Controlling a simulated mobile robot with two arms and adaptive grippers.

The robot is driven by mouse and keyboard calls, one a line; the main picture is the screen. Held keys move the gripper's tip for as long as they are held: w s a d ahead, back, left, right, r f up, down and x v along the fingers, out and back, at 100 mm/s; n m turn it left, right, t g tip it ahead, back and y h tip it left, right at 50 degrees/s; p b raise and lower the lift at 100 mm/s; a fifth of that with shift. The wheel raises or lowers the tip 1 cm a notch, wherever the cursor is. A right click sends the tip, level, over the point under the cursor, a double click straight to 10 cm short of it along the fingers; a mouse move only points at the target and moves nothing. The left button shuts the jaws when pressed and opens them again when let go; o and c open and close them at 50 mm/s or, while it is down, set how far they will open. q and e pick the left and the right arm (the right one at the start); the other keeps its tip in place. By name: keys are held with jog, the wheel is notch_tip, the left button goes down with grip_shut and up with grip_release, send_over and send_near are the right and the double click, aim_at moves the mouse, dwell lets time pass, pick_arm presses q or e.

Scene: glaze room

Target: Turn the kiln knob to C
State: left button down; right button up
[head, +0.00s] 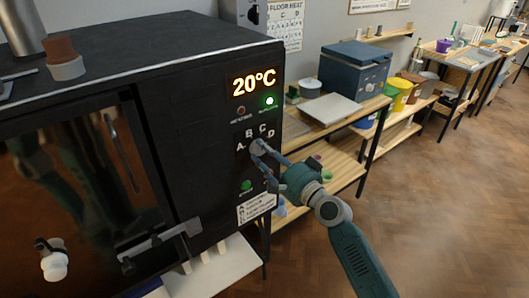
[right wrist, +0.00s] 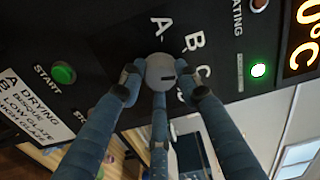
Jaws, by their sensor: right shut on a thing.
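The kiln (head: 200,60) is a black box with a control panel on its right face. Its round grey knob (head: 258,147) sits below the letters A, B, C and D. My right gripper (head: 265,155) reaches the knob from the lower right and is shut on it. D is mostly hidden by a finger there. My left gripper is not in view.
The panel's display (head: 254,82) reads 20°C, and a green lamp (head: 269,100) glows below it. A green start button (head: 246,186) lies under the knob. Wooden shelves (head: 345,160) with a blue box (head: 354,70) stand to the right. The floor at right is clear.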

jog(key=shift+m, duration=0.8)
jog(key=o, duration=1.2)
jog(key=shift+c, duration=0.2)
jog(key=v, duration=1.2)
jog(key=shift+f, duration=0.1)
